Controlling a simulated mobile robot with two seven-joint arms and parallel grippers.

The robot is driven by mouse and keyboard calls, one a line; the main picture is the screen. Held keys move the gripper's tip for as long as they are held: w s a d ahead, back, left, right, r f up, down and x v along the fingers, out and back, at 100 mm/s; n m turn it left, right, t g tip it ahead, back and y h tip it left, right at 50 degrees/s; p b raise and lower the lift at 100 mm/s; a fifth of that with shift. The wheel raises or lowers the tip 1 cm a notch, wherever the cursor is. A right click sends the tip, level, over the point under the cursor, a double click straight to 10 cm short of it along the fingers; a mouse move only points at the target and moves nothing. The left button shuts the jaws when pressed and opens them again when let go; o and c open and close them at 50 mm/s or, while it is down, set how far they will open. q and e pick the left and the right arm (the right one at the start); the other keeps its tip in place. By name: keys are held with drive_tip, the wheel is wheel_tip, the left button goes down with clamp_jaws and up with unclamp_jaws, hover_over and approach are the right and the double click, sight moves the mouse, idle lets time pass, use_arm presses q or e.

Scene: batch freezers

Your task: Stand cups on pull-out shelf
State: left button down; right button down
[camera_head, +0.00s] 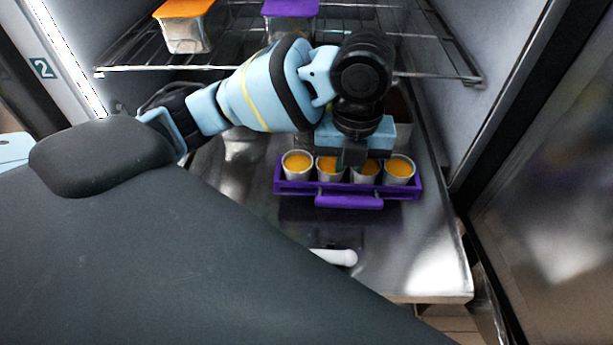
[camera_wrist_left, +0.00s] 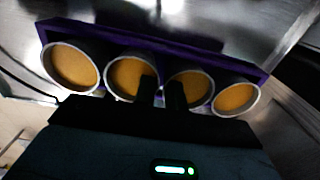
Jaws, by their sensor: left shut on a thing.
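A purple carrier (camera_head: 300,187) with a front bar holds several pale metal cups with orange contents, in a row. The leftmost cup (camera_head: 297,165) and the rightmost cup (camera_head: 399,170) look upright. The carrier is over the shiny metal pull-out shelf (camera_head: 400,255); I cannot tell if it touches the shelf. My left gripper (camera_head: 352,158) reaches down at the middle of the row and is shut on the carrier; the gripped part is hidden. In the left wrist view, the fingers (camera_wrist_left: 161,94) sit between the two middle cups, with the carrier's purple wall (camera_wrist_left: 150,38) behind. My right gripper is not in view.
A wire rack (camera_head: 130,69) above bears an orange-lidded tub (camera_head: 187,32) and a purple-lidded tub (camera_head: 290,18). The freezer's side wall (camera_head: 480,75) stands to the right. A white handle-like piece (camera_head: 335,257) shows nearer me. The shelf is bare at front right.

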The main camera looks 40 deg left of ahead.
sight(311, 171)
use_arm(q)
drive_tip(key=s+a, duration=0.2)
drive_tip(key=a, duration=0.1)
drive_tip(key=s+a, duration=0.1)
drive_tip(key=shift+a+f, duration=0.25)
drive_tip(key=shift+a, duration=0.1)
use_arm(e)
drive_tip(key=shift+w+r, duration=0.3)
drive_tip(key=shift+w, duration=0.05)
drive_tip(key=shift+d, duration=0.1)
use_arm(q)
drive_tip(key=shift+s+a+p, duration=0.15)
drive_tip(key=shift+a+p, duration=0.1)
drive_tip(key=shift+p, duration=0.05)
wheel_tip(311, 171, down, 3)
drive_tip(key=shift+s+a+f, duration=0.1)
drive_tip(key=shift+a+f, duration=0.05)
drive_tip(key=shift+f, duration=0.05)
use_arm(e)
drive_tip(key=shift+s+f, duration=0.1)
use_arm(q)
drive_tip(key=shift+f, duration=0.2)
drive_tip(key=c, duration=1.5)
unclamp_jaws()
drive_tip(key=shift+r, duration=0.1)
